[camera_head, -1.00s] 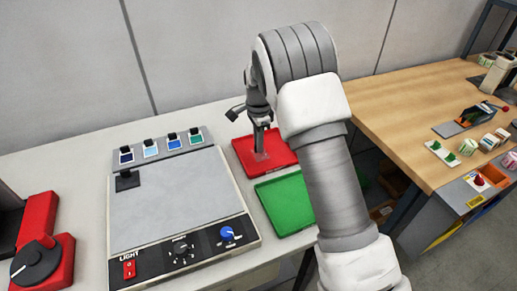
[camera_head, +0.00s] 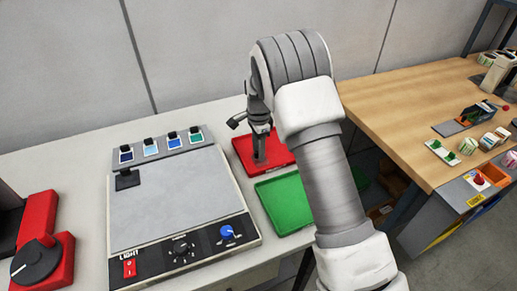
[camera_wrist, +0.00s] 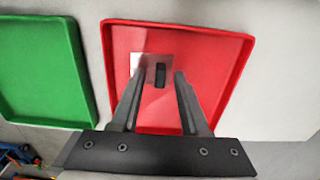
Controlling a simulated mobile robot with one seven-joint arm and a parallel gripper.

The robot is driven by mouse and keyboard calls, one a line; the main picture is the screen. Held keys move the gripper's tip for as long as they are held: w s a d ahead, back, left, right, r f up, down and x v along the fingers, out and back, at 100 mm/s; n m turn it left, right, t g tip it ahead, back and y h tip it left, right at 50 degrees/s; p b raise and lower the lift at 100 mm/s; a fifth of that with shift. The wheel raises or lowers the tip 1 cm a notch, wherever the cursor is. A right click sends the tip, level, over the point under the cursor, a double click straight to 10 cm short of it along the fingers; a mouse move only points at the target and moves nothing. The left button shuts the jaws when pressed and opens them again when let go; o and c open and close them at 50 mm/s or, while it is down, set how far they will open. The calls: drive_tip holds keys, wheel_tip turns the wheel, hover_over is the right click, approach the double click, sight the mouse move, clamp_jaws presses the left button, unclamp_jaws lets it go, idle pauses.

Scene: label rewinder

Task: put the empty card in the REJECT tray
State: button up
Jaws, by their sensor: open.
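The red tray (camera_head: 281,150) lies on the light bench, right of the light panel; I see no REJECT label on it. It fills the middle of the wrist view (camera_wrist: 215,45). A small pale card (camera_wrist: 148,59) with a dark upright tab (camera_wrist: 160,75) lies in the red tray, near its left side in the wrist view. My gripper (camera_wrist: 158,78) is open, with one finger on each side of the tab and a gap to it. In the head view my gripper (camera_head: 259,161) points down into the tray and largely hides the card.
A green tray (camera_head: 283,203) lies in front of the red one. The light panel (camera_head: 175,205) is to the left, with several tabbed cards (camera_head: 161,145) in a rack behind it. A wooden table (camera_head: 400,120) stands to the right.

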drive_tip(key=s+d+r+n+t, duration=0.1)
drive_tip(key=s+d+r, duration=0.1)
drive_tip(key=r, duration=0.8)
drive_tip(key=s+d+r+n, duration=0.1)
drive_tip(key=s+d+r, duration=0.15)
drive_tip(key=r, duration=0.85)
drive_tip(key=s+d+r+n+t+y, duration=0.15)
drive_tip(key=s+d+r+n, duration=0.35)
drive_tip(key=s, duration=0.5)
drive_tip(key=s+d+n+t, duration=0.1)
drive_tip(key=s+d+n, duration=0.1)
drive_tip(key=s, duration=0.7)
drive_tip(key=s+d+n+t+h, duration=0.1)
drive_tip(key=s+n, duration=0.3)
drive_tip(key=s, duration=0.5)
drive_tip(key=shift+s+d+r+t, duration=0.15)
drive_tip(key=shift+d+r+t, duration=0.2)
drive_tip(key=shift+d+t, duration=0.35)
drive_tip(key=shift+n+h, duration=0.25)
drive_tip(key=shift+n, duration=0.05)
